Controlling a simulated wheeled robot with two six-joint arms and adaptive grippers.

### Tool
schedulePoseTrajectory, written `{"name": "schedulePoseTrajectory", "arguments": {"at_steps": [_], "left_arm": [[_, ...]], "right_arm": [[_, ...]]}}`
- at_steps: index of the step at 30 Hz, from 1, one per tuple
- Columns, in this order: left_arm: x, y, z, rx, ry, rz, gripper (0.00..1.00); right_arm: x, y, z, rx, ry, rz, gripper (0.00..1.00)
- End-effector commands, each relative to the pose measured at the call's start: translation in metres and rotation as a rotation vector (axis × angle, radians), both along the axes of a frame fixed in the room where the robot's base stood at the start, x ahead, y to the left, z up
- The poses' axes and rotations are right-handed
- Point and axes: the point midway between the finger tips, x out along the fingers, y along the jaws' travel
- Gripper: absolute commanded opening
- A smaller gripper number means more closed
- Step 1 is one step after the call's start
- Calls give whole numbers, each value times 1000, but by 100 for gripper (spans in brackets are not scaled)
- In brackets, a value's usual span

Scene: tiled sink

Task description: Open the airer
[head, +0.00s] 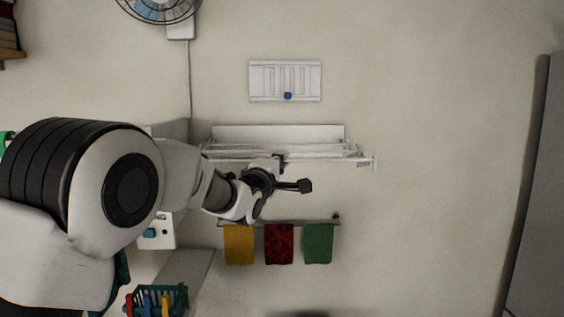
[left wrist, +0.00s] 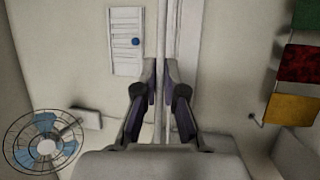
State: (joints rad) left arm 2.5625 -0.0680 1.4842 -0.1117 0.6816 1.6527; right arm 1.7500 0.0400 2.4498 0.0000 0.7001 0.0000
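The airer (head: 285,133) is a white wall rack that looks folded flat, with long horizontal rails close to the wall. My left gripper (head: 293,173) is in front of its lower edge, right of the airer's left end. Its two dark fingers are spread apart and look empty. In the left wrist view, the airer's white rail (left wrist: 162,25) runs between the open fingertips (left wrist: 161,70). I cannot tell whether the fingers touch it. My left arm hides part of the lower left. My right gripper is not in view.
Yellow, red and green towels (head: 279,244) hang on a rail below the airer. A white panel with a blue knob (head: 285,67) is above it, and a fan (head: 158,10) at upper left. A basket (head: 172,297) stands at lower left. The wall on the right is clear.

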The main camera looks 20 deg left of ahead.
Motion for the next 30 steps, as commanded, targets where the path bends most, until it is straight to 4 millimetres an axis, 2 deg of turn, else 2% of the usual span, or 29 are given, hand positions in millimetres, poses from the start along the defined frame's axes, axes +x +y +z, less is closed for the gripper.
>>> {"name": "schedulePoseTrajectory", "arguments": {"at_steps": [10, 14, 17, 24, 27, 30], "left_arm": [[0, 0, 0, 0, 0, 0, 33], [-9, 1, -1, 0, 0, 0, 33], [-28, 4, -4, -1, 1, 1, 33], [-88, 12, -16, -1, 2, 1, 33], [-106, 14, -20, -1, 1, 1, 33], [-115, 15, -22, 0, 1, 1, 33]], "right_arm": [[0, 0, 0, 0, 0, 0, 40], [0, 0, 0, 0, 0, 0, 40], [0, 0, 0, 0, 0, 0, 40], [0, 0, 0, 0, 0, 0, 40], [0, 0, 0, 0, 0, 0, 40], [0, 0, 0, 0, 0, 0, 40]]}}
